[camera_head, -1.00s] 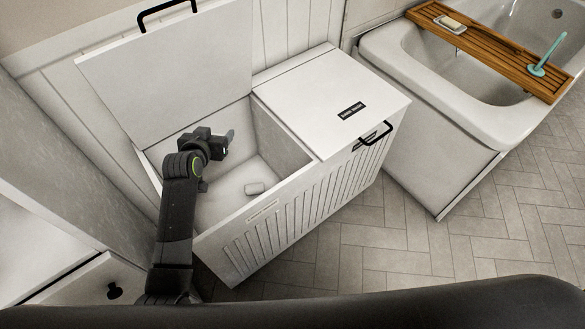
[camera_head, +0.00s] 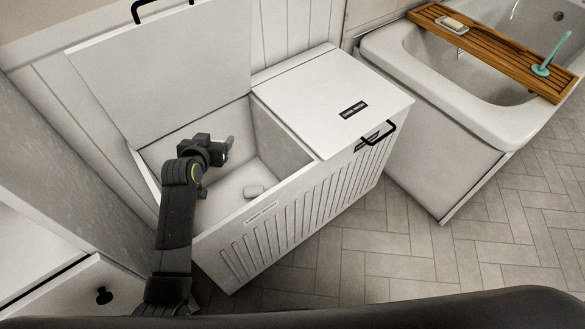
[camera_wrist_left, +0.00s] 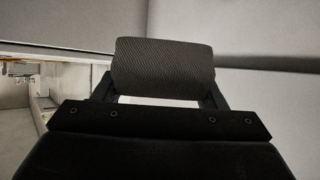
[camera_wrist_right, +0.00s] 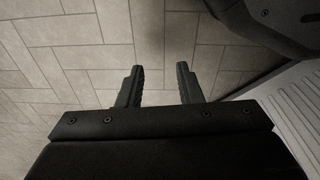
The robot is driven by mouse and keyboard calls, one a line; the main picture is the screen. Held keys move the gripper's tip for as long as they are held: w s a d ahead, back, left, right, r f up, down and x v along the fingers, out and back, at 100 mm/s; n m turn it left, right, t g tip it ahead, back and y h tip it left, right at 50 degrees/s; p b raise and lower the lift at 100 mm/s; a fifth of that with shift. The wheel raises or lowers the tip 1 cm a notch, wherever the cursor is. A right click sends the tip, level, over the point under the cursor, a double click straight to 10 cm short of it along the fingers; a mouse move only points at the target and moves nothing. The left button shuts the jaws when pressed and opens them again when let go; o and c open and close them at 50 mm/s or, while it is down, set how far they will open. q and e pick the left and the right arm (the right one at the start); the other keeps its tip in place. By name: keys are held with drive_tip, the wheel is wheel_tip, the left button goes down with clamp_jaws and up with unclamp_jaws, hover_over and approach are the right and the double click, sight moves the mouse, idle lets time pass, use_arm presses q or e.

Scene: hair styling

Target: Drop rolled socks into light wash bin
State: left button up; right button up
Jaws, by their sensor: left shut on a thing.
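The rolled socks (camera_wrist_left: 163,67) are a dark grey ribbed roll, held crosswise between the fingers of my left gripper (camera_wrist_left: 160,88). In the head view, the left gripper (camera_head: 222,150) is over the open left compartment of the white laundry bin (camera_head: 270,140), near its back wall. Only a small grey part of the socks (camera_head: 230,144) shows there. The label on the compartment's front rim is too small to read. My right gripper (camera_wrist_right: 160,85) is open and empty above the tiled floor.
The left lid (camera_head: 165,65) stands raised behind the open compartment. The right lid (camera_head: 335,95), with a dark label and black handle, is closed. A bathtub (camera_head: 430,100) with a wooden tray (camera_head: 490,52) stands at the right. Tiled floor is clear in front.

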use_arm(q)
drive_tip(key=o, duration=1)
drive_tip(key=shift+o, duration=0.2)
drive_tip(key=shift+s+a+r, duration=0.1)
drive_tip(key=shift+s+r, duration=0.15)
drive_tip(key=shift+s, duration=0.2)
drive_tip(key=p+v, duration=0.3)
drive_tip(key=v, duration=1.3)
drive_tip(key=shift+s, duration=0.25)
use_arm(e)
drive_tip(key=s+d+f, duration=0.2)
drive_tip(key=s+f, duration=0.3)
drive_tip(key=shift+s+f+n+h, duration=0.15)
drive_tip(key=shift+f+n+h, duration=0.15)
drive_tip(key=shift+f, duration=0.1)
drive_tip(key=shift+d, duration=0.1)
